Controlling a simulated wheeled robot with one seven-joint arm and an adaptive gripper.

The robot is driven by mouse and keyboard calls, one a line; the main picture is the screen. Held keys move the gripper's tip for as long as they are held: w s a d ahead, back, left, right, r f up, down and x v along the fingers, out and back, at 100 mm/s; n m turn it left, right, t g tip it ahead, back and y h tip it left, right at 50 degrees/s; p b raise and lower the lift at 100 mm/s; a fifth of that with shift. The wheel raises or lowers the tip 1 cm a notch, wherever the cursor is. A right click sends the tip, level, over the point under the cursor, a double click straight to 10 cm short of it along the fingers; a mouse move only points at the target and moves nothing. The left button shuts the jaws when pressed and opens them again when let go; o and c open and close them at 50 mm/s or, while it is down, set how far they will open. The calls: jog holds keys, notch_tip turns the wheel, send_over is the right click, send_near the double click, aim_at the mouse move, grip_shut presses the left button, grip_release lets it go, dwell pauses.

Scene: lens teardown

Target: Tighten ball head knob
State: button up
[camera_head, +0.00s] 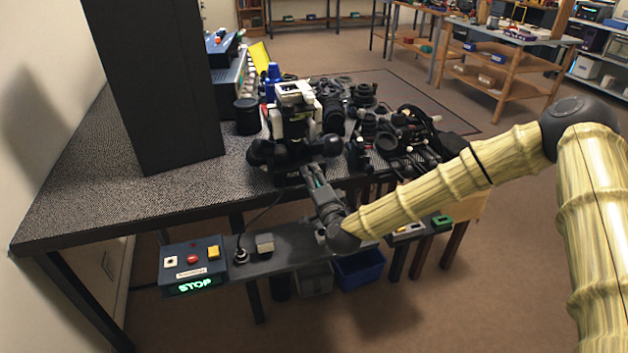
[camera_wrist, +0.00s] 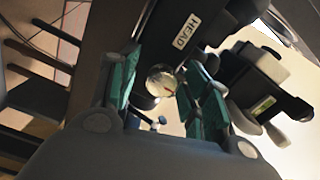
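A black ball head assembly with a white top part (camera_head: 295,93) stands on the table just beyond my gripper (camera_head: 310,172) in the head view. In the wrist view a dark block with a "HEAD" label (camera_wrist: 186,31) is close ahead. A small round shiny knob (camera_wrist: 163,80) shows below the label, between the two green-padded fingers of my gripper (camera_wrist: 162,72). The fingers are spread apart. The knob looks close to the right finger, with a gap to the left finger; I cannot tell whether it touches.
The dark speckled table (camera_head: 120,195) holds lenses and camera parts (camera_head: 395,130) at right and a tall black panel (camera_head: 155,80) at left. A lower shelf carries a control box lit "STOP" (camera_head: 193,265). A blue bin (camera_head: 358,270) stands below.

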jog(key=v, duration=1.2)
dwell(0.5)
jog(key=s+d+f+n+g, duration=0.1)
jog(key=s+f+n+g, duration=0.25)
jog(key=s+f, duration=0.5)
jog(key=s+d+f+n+g+h, duration=0.15)
jog(key=s+f+g, duration=0.25)
jog(key=s+f, duration=0.45)
jog(key=s+d+f+n+g, duration=0.2)
jog(key=s+f+n+g, duration=0.3)
jog(key=f, duration=0.6)
jog(key=s+d+f+n+g+h, duration=0.1)
jog(key=s+d+f+g+h, duration=0.15)
jog(key=s+d, duration=0.55)
jog(key=s+d+f+g+h, duration=0.25)
jog(key=s+d, duration=0.45)
jog(key=s, duration=0.4)
notch_tip(320, 180, up, 12)
jog(key=p, duration=1.2)
jog(key=shift+w+a+y, duration=0.25)
jog(key=shift+w+y, duration=0.1)
jog(key=shift+y, duration=0.1)
